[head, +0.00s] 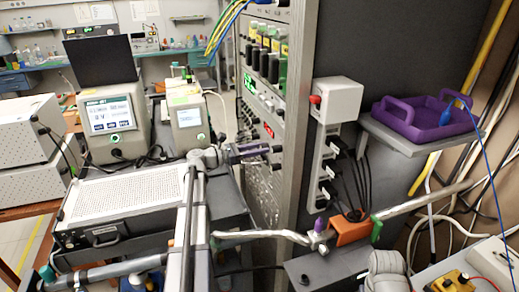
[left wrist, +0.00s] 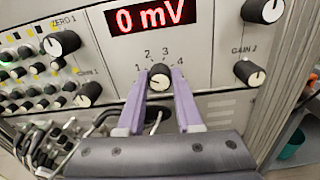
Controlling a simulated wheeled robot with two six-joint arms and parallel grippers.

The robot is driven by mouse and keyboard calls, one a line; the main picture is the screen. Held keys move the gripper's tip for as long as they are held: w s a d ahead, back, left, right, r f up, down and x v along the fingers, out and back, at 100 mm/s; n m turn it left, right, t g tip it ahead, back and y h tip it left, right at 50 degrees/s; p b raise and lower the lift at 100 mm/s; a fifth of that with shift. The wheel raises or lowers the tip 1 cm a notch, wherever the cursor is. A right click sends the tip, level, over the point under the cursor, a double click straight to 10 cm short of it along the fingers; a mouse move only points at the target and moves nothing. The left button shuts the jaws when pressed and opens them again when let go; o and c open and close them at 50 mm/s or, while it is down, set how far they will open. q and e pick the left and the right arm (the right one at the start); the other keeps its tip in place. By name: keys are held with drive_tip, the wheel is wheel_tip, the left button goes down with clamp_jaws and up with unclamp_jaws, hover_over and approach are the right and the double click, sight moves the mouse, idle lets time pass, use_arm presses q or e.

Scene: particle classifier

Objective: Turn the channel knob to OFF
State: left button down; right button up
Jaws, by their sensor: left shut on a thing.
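The channel knob (left wrist: 159,80) is a small black knob with a pale face on the grey instrument panel, below a red "0 mV" display (left wrist: 152,17). The numbers 1 to 4 are printed around it; I cannot read an OFF label or tell which mark the knob points to. My left gripper (left wrist: 160,74) has its two lavender fingers on either side of the knob, shut on it. In the head view my left gripper (head: 270,150) reaches the front of the rack, where the fingers hide the knob.
Neighbouring knobs include ZERO 1 (left wrist: 62,44) at the left and GAIN 2 (left wrist: 249,74) at the right. Cables (left wrist: 100,125) hang below left. A purple tray (head: 412,120) sits on a shelf to the right. A perforated-top box (head: 125,200) stands left of the rack.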

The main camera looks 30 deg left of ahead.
use_arm(q)
drive_tip(key=n, duration=1)
drive_tip(key=shift+n, duration=0.4)
idle(0.4)
drive_tip(key=c, duration=0.6)
unclamp_jaws()
drive_tip(key=shift+v, duration=3.95)
drive_tip(key=shift+r, duration=0.1)
